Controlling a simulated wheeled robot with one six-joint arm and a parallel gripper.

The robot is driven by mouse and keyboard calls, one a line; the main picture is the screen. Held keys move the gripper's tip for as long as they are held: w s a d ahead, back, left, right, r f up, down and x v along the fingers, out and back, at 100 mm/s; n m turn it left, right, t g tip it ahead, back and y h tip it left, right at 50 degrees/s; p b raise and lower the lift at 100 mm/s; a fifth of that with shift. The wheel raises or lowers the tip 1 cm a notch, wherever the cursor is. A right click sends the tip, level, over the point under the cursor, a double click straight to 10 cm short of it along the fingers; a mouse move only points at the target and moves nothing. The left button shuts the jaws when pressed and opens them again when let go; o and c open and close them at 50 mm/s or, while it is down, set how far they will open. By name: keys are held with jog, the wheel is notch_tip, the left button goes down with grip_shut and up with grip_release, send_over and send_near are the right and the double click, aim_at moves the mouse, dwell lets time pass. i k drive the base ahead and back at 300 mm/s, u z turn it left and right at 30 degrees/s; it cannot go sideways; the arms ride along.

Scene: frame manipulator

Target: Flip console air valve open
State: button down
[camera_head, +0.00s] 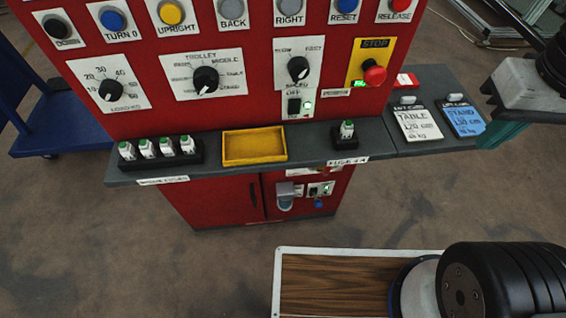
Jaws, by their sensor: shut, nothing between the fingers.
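The red console (190,60) stands ahead of me. On its lower cabinet, under the grey shelf, is a small air-fitting area. Part of my arm shows at the upper right and lower right.
The grey shelf (220,177) juts out above the fittings, with a yellow tray (254,147), several small white-green blocks (157,149) and two label cards. A red stop button (374,72) is above. A wood-topped surface (340,285) lies in front; floor shows between.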

aim_at(327, 169)
jog(key=u, duration=0.15)
jog(key=i, duration=0.2)
jog(key=u, duration=0.5)
jog(key=k, duration=0.65)
jog(key=z, duration=0.3)
